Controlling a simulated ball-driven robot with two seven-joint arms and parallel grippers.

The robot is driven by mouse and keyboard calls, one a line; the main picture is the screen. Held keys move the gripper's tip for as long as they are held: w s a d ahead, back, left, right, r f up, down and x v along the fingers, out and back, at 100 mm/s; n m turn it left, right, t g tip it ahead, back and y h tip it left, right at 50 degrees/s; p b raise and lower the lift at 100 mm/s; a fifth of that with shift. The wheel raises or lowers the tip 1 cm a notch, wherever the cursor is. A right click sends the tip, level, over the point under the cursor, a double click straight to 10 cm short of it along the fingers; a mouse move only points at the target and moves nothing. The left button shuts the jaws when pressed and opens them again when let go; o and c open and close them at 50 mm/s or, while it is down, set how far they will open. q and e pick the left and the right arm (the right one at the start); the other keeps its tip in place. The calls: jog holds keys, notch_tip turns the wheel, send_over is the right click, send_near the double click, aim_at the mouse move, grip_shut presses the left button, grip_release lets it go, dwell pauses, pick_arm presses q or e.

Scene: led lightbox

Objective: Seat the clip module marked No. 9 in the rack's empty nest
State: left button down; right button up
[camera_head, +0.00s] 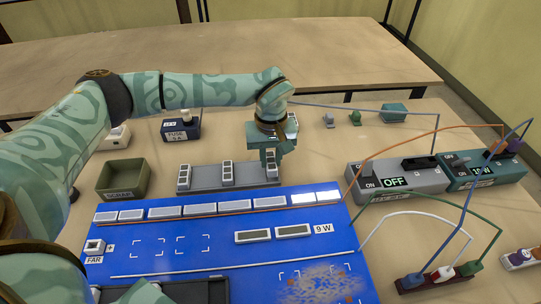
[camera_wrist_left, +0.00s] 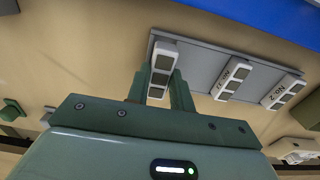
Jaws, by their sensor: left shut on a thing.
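My left gripper (camera_head: 271,157) is at the right end of the grey rack (camera_head: 202,184). It is shut on a white clip module with dark grey windows, seen between the fingers in the left wrist view (camera_wrist_left: 161,69). This module is at the rack's end position; I cannot tell whether it is fully down or slightly above. Its number is not readable. Two similar modules stand in the rack, one at the left end (camera_head: 184,176) and one in the middle (camera_head: 227,172). They also show with number labels in the left wrist view.
The blue board (camera_head: 215,262) lies in front of the rack. A green scrap bin (camera_head: 123,178) is at left, with a blue fuse box (camera_head: 181,130) behind. A grey switch box showing OFF (camera_head: 397,178) and wires are at right. Small clips (camera_head: 355,118) lie behind.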

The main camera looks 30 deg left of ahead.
pick_arm(q)
jog(key=shift+f+b, duration=0.35)
jog(key=shift+f, duration=0.7)
pick_arm(e)
jog(key=shift+s+d+f, duration=0.1)
jog(key=shift+f, duration=0.25)
pick_arm(q)
jog(key=c, duration=1.1)
grip_release()
jog(key=shift+c, duration=0.2)
jog(key=shift+r, duration=0.1)
pick_arm(e)
jog(key=shift+r, duration=0.1)
pick_arm(q)
notch_tip(320, 180, up, 8)
jog(key=p, duration=0.6)
pick_arm(e)
notch_tip(320, 180, up, 6)
jog(key=w, duration=0.2)
jog(key=shift+w+t, duration=0.15)
jog(key=shift+t, duration=0.15)
